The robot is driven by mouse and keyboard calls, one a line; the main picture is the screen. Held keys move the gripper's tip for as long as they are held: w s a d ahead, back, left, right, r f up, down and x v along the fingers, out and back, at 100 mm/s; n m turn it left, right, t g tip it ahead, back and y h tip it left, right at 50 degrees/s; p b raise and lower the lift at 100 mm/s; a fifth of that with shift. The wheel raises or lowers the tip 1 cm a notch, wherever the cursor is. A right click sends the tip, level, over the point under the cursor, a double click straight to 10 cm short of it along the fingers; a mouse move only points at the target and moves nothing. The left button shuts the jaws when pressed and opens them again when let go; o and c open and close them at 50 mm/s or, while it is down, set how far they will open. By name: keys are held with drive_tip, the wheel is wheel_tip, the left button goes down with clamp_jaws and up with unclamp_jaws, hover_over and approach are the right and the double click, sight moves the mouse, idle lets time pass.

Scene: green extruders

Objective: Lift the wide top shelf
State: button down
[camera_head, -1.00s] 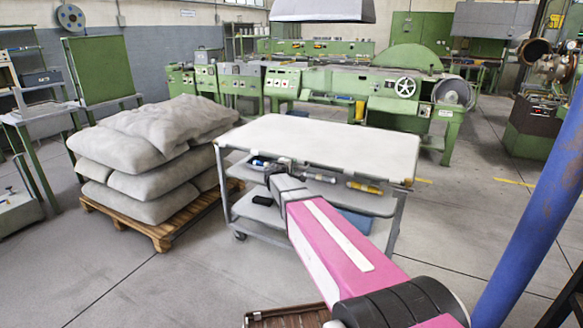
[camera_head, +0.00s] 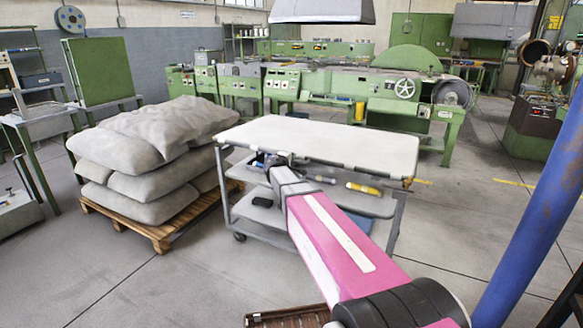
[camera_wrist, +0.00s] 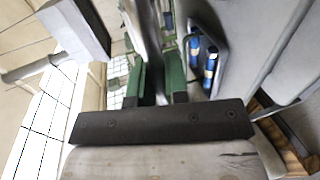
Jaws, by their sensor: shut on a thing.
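The wide top shelf (camera_head: 320,137) is a pale flat panel on a grey wheeled cart (camera_head: 393,232) in the head view. Its front edge stands slightly above the cart frame, with a dark line under it. My gripper (camera_head: 272,160) is at this front edge, left of its middle, partly hidden by my arm. In the wrist view, the green fingers of my gripper (camera_wrist: 157,78) are closed on both sides of a thin grey panel edge, which appears to be the top shelf (camera_wrist: 150,40).
A lower shelf (camera_head: 350,203) carries a yellow tool (camera_head: 364,188) and other small items below the top one. Stacked grey sacks (camera_head: 150,150) on a wooden pallet (camera_head: 160,232) stand close on the left. Green machines (camera_head: 370,90) stand behind. Floor at front left is clear.

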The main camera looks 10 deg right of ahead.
drive_tip(key=w+d+r+g+y, duration=0.1)
drive_tip(key=w+d+r, duration=0.15)
drive_tip(key=r, duration=0.75)
drive_tip(key=w+d+r+g+y, duration=0.1)
drive_tip(key=w+r+g, duration=0.15)
drive_tip(key=r, duration=0.85)
drive_tip(key=w+d+r+g+y, duration=0.1)
drive_tip(key=w+d+r, duration=0.15)
drive_tip(key=r, duration=0.75)
drive_tip(key=w+d+r+g+y, duration=0.1)
drive_tip(key=w+d+r, duration=0.5)
drive_tip(key=w+r, duration=0.3)
drive_tip(key=w+d+r+g+y, duration=0.1)
drive_tip(key=w+d+r, duration=0.6)
drive_tip(key=w+r, duration=0.3)
wheel_tip(320, 180, up, 5)
drive_tip(key=shift+w+d+f, duration=0.2)
drive_tip(key=shift+d, duration=0.05)
drive_tip(key=c, duration=1.1)
unclamp_jaws()
drive_tip(key=shift+c, duration=0.2)
drive_tip(key=shift+s, duration=0.1)
